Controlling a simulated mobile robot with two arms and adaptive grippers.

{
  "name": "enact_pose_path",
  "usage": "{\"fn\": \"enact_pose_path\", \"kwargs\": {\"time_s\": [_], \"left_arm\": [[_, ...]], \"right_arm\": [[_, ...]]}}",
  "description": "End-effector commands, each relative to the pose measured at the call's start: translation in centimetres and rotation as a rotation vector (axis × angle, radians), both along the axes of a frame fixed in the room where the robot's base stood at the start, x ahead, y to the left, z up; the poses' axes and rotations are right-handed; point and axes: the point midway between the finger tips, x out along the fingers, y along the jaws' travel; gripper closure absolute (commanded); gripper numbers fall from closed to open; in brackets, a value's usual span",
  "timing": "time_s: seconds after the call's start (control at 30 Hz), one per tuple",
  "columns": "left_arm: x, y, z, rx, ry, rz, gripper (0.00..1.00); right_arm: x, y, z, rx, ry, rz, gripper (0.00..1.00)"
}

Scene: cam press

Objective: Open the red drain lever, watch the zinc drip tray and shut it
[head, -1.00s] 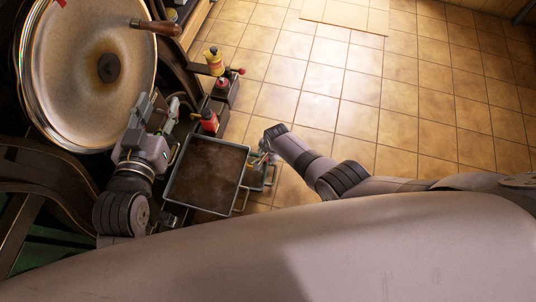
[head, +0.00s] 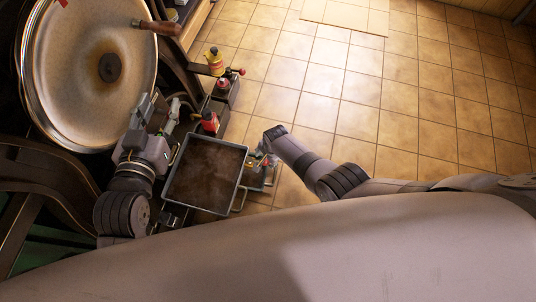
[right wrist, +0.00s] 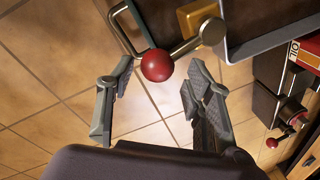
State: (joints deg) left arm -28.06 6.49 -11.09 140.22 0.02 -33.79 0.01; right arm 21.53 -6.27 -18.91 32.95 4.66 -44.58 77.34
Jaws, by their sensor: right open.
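The red ball knob of the drain lever (right wrist: 157,65) shows in the right wrist view, on a metal rod that runs to a brass fitting (right wrist: 212,31). My right gripper (right wrist: 162,98) is open, its fingers on either side just short of the knob, with nothing between them. In the head view my right gripper (head: 266,158) is small, at the right side of a square grey metal tray (head: 247,165) with a brown inside. A smaller tray-like thing there is partly hidden. My left gripper (head: 148,112) is left of the square tray; its finger opening is unclear.
Tiled floor (head: 370,100) is clear to the right.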

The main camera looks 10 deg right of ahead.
Motion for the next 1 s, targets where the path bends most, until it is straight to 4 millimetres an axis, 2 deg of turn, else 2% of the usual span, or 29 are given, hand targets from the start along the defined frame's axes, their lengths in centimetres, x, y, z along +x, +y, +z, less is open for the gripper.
{"fn": "enact_pose_path", "kwargs": {"time_s": [0.17,0.37,0.8,1.0], "left_arm": [[0.0,0.0,0.0,0.000,-0.001,0.001,0.60],[0.0,0.1,0.1,0.000,-0.001,0.002,0.60],[0.1,0.1,0.1,0.000,-0.002,0.002,0.60],[0.1,0.1,0.1,0.000,-0.002,0.002,0.60]], "right_arm": [[-0.1,-0.1,0.9,0.001,-0.002,0.000,0.53],[-0.6,-0.3,2.9,0.000,-0.002,0.000,0.53],[-1.7,-0.8,9.3,0.001,0.000,0.000,0.53],[-2.1,-1.0,11.1,0.001,0.002,0.001,0.53]]}}
